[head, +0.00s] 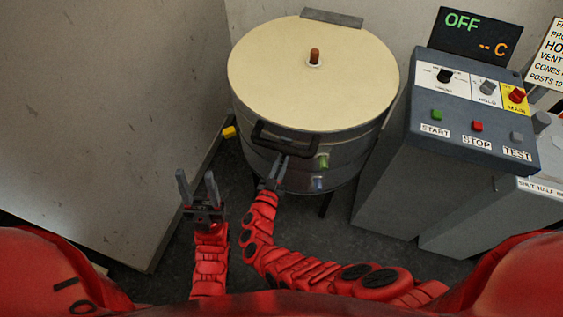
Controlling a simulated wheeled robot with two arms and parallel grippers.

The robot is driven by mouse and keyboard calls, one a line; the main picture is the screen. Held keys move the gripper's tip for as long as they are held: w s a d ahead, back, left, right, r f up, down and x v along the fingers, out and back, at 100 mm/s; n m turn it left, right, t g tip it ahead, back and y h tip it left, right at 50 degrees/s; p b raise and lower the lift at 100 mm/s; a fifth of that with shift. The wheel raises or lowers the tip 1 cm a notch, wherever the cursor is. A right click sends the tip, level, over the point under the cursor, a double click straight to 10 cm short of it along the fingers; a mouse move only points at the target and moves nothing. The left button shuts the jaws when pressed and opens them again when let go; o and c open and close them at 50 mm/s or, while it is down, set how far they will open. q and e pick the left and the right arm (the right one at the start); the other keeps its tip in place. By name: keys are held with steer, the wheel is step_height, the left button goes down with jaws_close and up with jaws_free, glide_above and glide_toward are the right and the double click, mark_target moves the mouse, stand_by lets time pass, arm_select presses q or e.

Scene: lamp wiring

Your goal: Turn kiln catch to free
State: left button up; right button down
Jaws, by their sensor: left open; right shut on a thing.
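The round kiln (300,85) stands at the back centre with its cream lid down. A dark handle loop (287,146) sticks out from the lid's front. My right gripper (278,164) is at the kiln's front wall, just under that handle. It is shut on a small part there, which looks like the kiln catch; the fingers hide most of it, and I cannot tell its angle. My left gripper (198,188) is open and empty, pointing up, left of the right gripper and apart from the kiln.
A green piece (323,161) sits on the kiln front, right of my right gripper. A yellow piece (229,132) is at the kiln's left. The control console (465,110), its display (475,35) reading OFF, stands right. A pale wall panel (100,110) bounds the left.

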stand_by(0.3)
steer(key=shift+s+d+f+m+b, duration=0.1)
steer(key=shift+d+f+m+b, duration=0.1)
steer(key=shift+m+b, duration=3.1)
steer(key=shift+d+f+m+b, duration=0.2)
steer(key=shift+m+b, duration=2.5)
steer(key=shift+b, duration=1.1)
steer(key=shift+s+d+f+m+b, duration=0.1)
steer(key=shift+f+m+b, duration=0.1)
steer(key=shift+m+b, duration=3.1)
steer(key=c, duration=0.9)
jaws_free()
steer(key=shift+o, duration=0.2)
